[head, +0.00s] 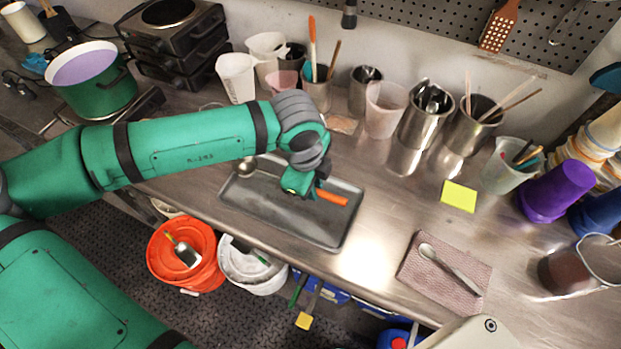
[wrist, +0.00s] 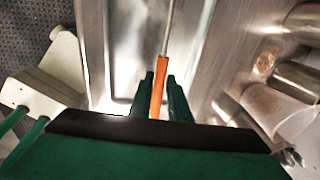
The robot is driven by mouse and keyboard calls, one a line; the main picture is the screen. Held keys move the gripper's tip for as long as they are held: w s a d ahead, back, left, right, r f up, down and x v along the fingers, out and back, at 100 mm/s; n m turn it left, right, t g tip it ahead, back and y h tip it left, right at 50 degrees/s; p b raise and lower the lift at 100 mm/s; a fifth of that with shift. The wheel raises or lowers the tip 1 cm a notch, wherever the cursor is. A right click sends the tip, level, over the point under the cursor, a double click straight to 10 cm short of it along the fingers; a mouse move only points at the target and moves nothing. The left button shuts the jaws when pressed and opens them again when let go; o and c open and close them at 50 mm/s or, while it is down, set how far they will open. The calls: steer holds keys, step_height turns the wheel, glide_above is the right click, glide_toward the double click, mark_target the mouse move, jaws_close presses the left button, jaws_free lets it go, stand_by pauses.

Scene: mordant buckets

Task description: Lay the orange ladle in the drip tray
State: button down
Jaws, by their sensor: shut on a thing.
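The orange ladle has an orange handle (head: 331,197), and a metal bowl (head: 246,168) shows to the left of my wrist. My gripper (head: 317,189) is shut on the handle; my wrist hides the shaft between. In the wrist view the handle (wrist: 157,88) sits between the fingers and a thin metal shaft runs up from it. The drip tray (head: 285,226) is a shallow grey metal rectangle on the bench, under my gripper and the ladle. Its floor also shows in the wrist view (wrist: 127,60). I cannot tell whether the ladle touches the tray.
A row of cups and metal utensil pots (head: 425,115) stands behind the tray. A spoon lies on a pinkish cloth (head: 415,270) to the right, near a yellow note (head: 459,196). An orange bucket (head: 160,262) and a white bucket (head: 240,268) stand below the bench's front edge.

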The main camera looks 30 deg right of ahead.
steer(key=shift+s+d+f, duration=0.15)
steer(key=shift+s+f, duration=0.05)
steer(key=shift+f, duration=0.35)
steer(key=shift+s+d+f, duration=0.1)
steer(key=shift+s+f, duration=0.05)
steer(key=shift+f, duration=0.4)
steer(key=shift+w+a+f, duration=0.1)
steer(key=shift+f, duration=0.7)
steer(key=c, duration=1.6)
jaws_free()
steer(key=shift+r, duration=0.1)
steer(key=r, duration=0.3)
steer(key=a+r, duration=0.1)
steer(key=r, duration=0.3)
steer(key=a+r, duration=0.1)
steer(key=r, duration=0.2)
steer(key=shift+s+r, duration=0.2)
steer(key=shift+s, duration=0.15)
steer(key=shift+w, duration=0.1)
